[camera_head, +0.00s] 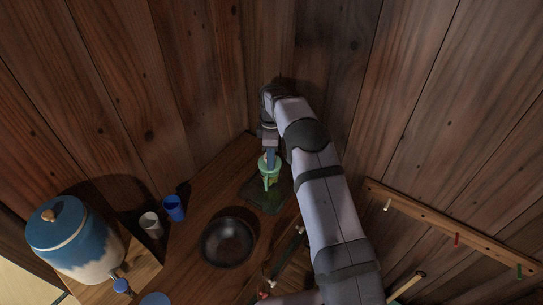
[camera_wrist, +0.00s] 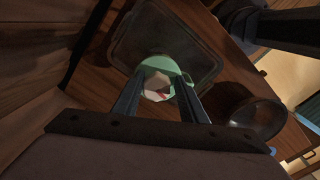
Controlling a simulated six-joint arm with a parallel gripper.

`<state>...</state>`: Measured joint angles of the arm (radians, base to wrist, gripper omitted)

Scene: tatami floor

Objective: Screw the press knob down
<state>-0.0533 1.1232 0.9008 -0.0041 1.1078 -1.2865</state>
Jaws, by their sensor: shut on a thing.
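The green press (camera_head: 270,172) stands on a dark square tray (camera_head: 262,198) near the wooden wall. In the wrist view the press (camera_wrist: 170,66) shows as a pale green rim on the tray (camera_wrist: 195,45). The pale knob (camera_wrist: 157,88), with a red mark on it, lies between my two fingers. My gripper (camera_head: 270,156) points down over the press and is shut on the knob; in the wrist view my gripper (camera_wrist: 158,84) has one finger on each side of it. The knob's underside and thread are hidden.
A dark round bowl (camera_head: 228,242) sits in front of the tray. A blue cup (camera_head: 174,208) and a grey cup (camera_head: 151,225) stand to the left, near a large blue-and-white lidded jar (camera_head: 75,240). A peg rail (camera_head: 450,232) is on the right wall. Walls are close behind the press.

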